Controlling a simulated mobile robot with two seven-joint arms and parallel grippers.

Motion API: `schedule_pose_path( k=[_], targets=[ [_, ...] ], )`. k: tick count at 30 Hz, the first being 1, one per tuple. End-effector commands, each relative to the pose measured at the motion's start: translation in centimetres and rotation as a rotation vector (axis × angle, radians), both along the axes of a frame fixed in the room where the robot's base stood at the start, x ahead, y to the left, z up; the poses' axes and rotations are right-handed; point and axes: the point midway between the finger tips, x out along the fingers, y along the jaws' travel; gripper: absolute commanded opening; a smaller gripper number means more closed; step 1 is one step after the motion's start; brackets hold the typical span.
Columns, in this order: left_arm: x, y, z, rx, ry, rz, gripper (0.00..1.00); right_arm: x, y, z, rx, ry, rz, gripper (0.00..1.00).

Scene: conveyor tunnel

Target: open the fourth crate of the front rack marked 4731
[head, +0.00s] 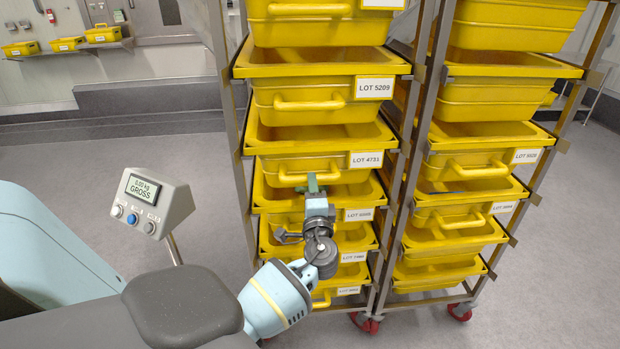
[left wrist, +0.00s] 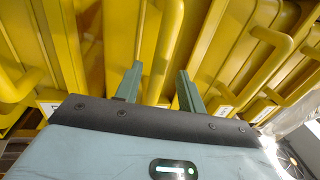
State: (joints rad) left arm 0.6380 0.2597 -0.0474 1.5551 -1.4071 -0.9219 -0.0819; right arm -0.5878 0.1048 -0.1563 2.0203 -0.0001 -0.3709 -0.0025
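The yellow crate marked LOT 4731 (head: 295,163) sits in the front rack, below the LOT 5209 crate, and looks pushed in like its neighbours. Its bar handle (head: 290,179) is on its front face. My left gripper (head: 312,183) is at the middle of this handle, its fingers pointing at the crate front. In the left wrist view the two green-grey fingers (left wrist: 160,82) are apart, with a yellow bar (left wrist: 168,45) showing between them; contact cannot be made out. My right gripper is not in view.
The LOT 5209 crate (head: 285,103) is just above, and several crates are below. A second rack (head: 480,158) stands close on the right. A scale display (head: 150,203) is at the left. The grey floor (head: 120,160) left of the rack is clear.

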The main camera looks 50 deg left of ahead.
Motion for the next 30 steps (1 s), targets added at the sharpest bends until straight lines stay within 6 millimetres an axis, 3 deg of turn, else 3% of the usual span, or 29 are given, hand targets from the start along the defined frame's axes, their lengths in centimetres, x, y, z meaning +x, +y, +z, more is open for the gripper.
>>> schedule_pose_path(
  k=[9,19,28,30],
  targets=[
    [2.1,2.7,0.7,-0.001,0.0,0.001,0.4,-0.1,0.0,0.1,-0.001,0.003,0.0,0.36],
    [2.3,2.9,0.6,-0.002,0.0,0.0,0.4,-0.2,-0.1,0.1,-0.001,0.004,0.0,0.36],
    [2.3,2.9,0.6,-0.002,0.0,0.0,0.0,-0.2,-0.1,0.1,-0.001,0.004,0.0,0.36],
    [2.3,2.9,0.6,-0.002,0.0,0.0,0.0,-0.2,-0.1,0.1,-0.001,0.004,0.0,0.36]
  ],
)
